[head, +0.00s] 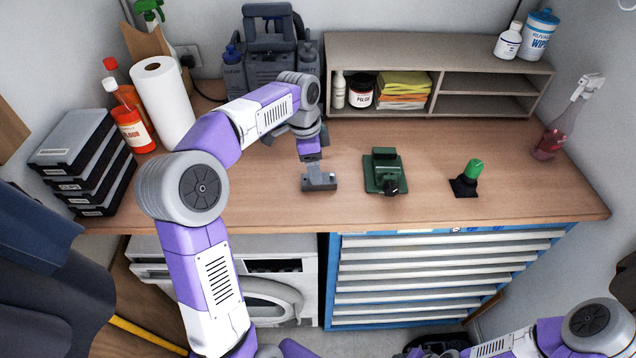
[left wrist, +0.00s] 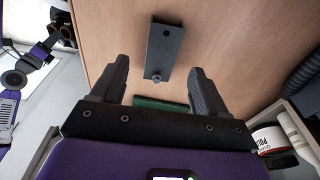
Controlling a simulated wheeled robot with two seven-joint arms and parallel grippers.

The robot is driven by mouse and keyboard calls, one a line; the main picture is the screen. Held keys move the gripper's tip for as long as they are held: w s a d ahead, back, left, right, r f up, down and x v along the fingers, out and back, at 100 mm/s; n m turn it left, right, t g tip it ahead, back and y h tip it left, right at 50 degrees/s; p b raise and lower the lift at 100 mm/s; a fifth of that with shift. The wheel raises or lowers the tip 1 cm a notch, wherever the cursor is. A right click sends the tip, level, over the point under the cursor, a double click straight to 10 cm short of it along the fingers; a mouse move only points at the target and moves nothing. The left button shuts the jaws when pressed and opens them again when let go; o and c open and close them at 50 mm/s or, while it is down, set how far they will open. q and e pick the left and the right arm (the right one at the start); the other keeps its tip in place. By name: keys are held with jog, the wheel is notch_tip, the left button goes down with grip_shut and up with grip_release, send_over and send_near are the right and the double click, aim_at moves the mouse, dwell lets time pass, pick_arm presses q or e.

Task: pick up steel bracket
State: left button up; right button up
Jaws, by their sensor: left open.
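The steel bracket (head: 326,184) is a small grey piece on the wooden worktop, left of the green device in the head view. In the left wrist view the bracket (left wrist: 166,48) is a flat grey plate with a hole near one end and a small knob at the other. My left gripper (left wrist: 158,66) is open and empty, with the bracket lying ahead between its spread fingers. In the head view the left gripper (head: 312,159) is close above the bracket, its fingers hard to make out. My right arm shows at bottom right; its gripper is not visible.
The green device (head: 383,172) and a green-handled tool (head: 468,178) stand right of the bracket. A shelf unit (head: 440,50) is behind, with a bottle, tin and cloths. Stacked cases (head: 80,160) and a paper roll (head: 165,105) are at left. The worktop's front is clear.

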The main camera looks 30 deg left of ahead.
aim_at(328, 184)
pick_arm(q)
jog(key=f, duration=0.3)
jog(key=f+b, duration=0.1)
jog(key=f, duration=0.1)
jog(key=shift+w+d+f, duration=0.2)
jog(key=shift+w+d, duration=0.15)
jog(key=shift+w, duration=0.05)
jog(key=c, duration=1.3)
jog(key=shift+r, duration=0.1)
